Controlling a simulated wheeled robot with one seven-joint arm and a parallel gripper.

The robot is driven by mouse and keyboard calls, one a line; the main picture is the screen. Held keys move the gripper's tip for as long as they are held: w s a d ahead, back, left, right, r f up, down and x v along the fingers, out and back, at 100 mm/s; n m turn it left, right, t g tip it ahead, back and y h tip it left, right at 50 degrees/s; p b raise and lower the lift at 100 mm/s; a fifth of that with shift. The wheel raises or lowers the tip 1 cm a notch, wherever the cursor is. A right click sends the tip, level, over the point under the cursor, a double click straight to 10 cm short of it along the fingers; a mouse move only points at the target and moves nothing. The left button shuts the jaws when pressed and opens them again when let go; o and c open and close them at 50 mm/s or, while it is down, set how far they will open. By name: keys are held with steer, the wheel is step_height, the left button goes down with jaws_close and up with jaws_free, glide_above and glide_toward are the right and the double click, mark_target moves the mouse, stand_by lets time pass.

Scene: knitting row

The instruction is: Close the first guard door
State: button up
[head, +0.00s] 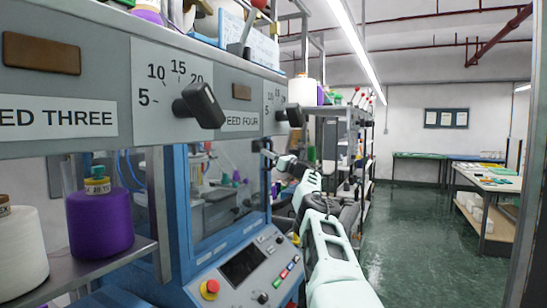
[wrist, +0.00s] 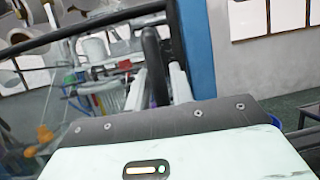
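The guard door (head: 222,190) is a clear panel at the blue knitting machine, under the grey beam in the head view. I cannot tell how far it stands open. In the wrist view its clear panel fills the left side below a dark frame bar (wrist: 85,32). A black upright handle (wrist: 155,65) stands in front of my wrist. My gripper (wrist: 158,88) has its two pale fingers on either side of this handle; whether they press on it is not clear. In the head view my gripper (head: 267,152) is at the panel's right edge, small and partly hidden.
Black dials (head: 199,105) stick out from the grey beam. A purple yarn cone (head: 100,222) stands at left. The green floor (head: 415,235) at right is clear, with a table (head: 490,180) beyond.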

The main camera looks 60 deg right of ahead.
steer(key=shift+s+f, duration=0.1)
steer(key=b+v, duration=1.2)
steer(key=v, duration=0.5)
